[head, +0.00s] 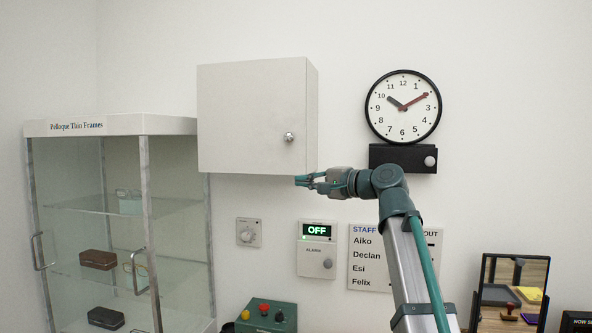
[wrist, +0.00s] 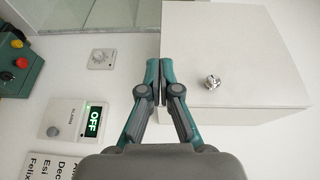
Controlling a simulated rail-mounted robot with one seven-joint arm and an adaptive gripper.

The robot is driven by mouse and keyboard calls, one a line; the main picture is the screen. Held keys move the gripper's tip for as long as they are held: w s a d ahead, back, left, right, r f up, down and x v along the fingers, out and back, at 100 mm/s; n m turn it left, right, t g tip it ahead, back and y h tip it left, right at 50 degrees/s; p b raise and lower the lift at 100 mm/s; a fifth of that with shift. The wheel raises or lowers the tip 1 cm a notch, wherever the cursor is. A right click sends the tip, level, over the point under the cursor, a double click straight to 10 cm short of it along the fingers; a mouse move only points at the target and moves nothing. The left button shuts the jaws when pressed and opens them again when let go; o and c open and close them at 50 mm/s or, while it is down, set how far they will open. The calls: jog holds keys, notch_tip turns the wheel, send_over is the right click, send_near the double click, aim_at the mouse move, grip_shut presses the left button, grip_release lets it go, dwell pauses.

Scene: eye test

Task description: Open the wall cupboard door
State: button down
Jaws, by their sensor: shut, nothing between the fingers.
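The white wall cupboard (head: 245,115) hangs on the wall at the upper middle of the head view, and its door looks shut. A round silver knob (head: 289,137) sits at the lower right of the door. The cupboard (wrist: 235,45) and its knob (wrist: 212,82) also show in the wrist view, turned sideways. My gripper (head: 298,181) is just under the cupboard's lower right part, below the knob. In the wrist view my gripper (wrist: 157,80) has its fingertips together, empty, beside the cupboard's lower edge and apart from the knob.
A clock (head: 403,107) hangs at the right. Below are a dial (head: 248,233), an alarm panel (head: 316,262), a staff board (head: 368,270) and a green button box (head: 266,318). The wall before the knob is clear.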

jog(key=w+a+p, duration=0.3)
jog(key=a+p, duration=0.2)
jog(key=a, duration=0.5)
jog(key=shift+a+r+y, duration=0.3)
jog(key=shift+r, duration=0.1)
dwell(1.5)
